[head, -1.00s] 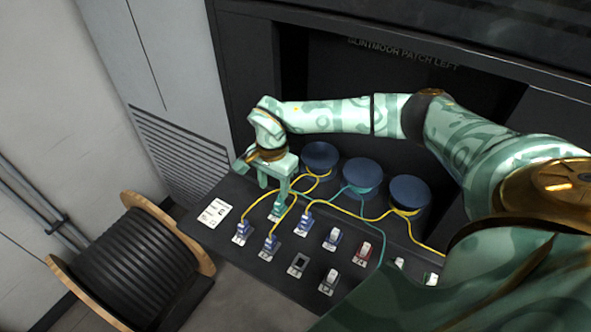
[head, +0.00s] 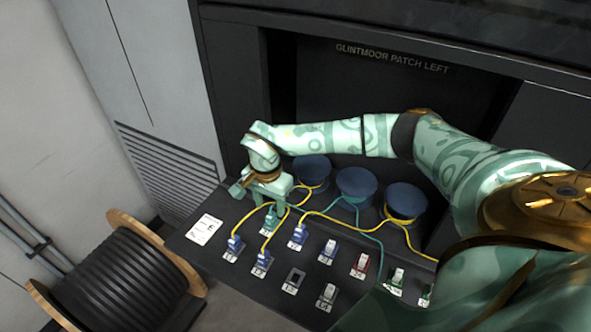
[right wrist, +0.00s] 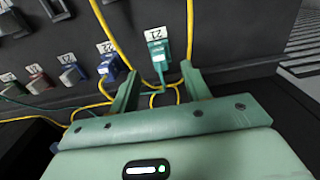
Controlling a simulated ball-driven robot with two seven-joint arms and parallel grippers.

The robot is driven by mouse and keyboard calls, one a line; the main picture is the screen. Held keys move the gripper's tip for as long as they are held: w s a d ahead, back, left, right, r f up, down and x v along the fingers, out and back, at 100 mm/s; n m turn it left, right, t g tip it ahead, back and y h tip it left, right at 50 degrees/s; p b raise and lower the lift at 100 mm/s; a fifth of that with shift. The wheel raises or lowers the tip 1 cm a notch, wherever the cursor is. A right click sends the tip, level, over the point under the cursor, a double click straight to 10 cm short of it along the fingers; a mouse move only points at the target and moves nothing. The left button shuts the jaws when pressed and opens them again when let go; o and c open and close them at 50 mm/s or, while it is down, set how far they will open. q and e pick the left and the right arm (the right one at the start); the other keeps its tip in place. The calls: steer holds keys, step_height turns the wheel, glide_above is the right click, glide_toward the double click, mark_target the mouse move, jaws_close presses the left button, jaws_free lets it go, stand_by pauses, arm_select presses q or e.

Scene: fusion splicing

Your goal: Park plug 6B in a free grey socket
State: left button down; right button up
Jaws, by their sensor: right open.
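My right gripper (head: 262,203) is open, low over the back left of the dark patch panel (head: 190,238). It also shows in the right wrist view (right wrist: 160,70). A teal plug (right wrist: 157,50) with a teal cable stands in a socket just ahead of and between its parted fingers, not gripped. That plug also shows in the head view (head: 269,224). Blue plugs with yellow cables (head: 235,245) (head: 262,262) (head: 298,236) sit nearby. A grey socket frame (head: 294,281) has a dark, empty-looking opening. I cannot read which plug is 6B. My left gripper is not in view.
Three dark blue round spools (head: 356,184) stand behind the sockets, with yellow and teal cables running from them. A red socket (head: 361,265) and a pale grey one (head: 327,297) sit to the right. A large cable drum (head: 113,282) stands at left.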

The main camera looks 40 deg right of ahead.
mark_target(271, 215)
step_height(271, 215, down, 5)
steer(key=shift+f+b, duration=0.2)
steer(key=shift+b, duration=1)
arm_select(q)
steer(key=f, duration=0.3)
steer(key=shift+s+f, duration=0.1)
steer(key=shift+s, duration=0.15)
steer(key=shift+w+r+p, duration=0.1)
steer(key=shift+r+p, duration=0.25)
steer(key=shift+p, duration=0.05)
arm_select(e)
steer(key=shift+r, duration=0.1)
jaws_close()
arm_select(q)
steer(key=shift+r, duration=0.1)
